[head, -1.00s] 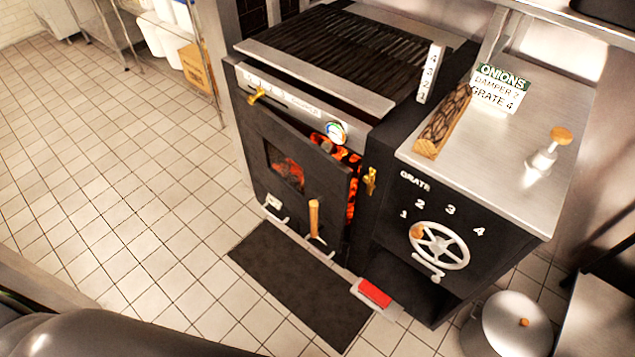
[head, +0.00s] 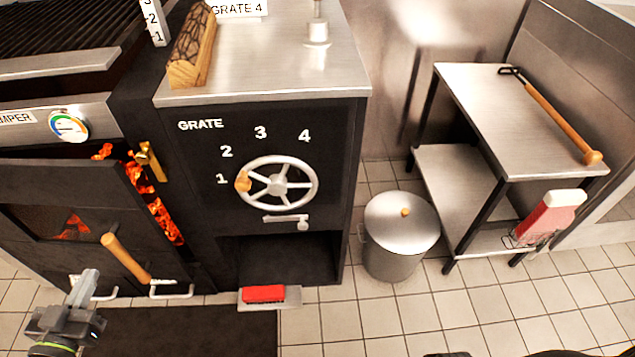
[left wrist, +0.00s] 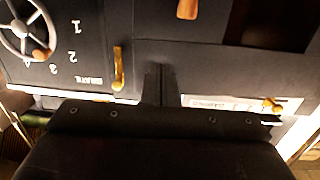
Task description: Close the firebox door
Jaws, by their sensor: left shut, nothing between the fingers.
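The firebox door (head: 60,185) is black with a dark window and a wooden handle (head: 125,258). It stands ajar, with glowing embers (head: 165,220) showing in the gap along its right edge. A brass latch (head: 150,162) sits on the frame right of the gap. My left gripper (head: 88,280) is shut and empty, in front of the door's lower part, left of and below the handle in the picture. In the left wrist view, upside down, the shut fingers (left wrist: 158,85) point towards the dark front, between the brass latch (left wrist: 118,68) and the damper knob (left wrist: 273,105). My right gripper is out of view.
The grate wheel (head: 278,184) is right of the door. A lidded metal bin (head: 400,235) and a steel side table (head: 525,120) stand further right. A dark mat (head: 190,330) covers floor before the door.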

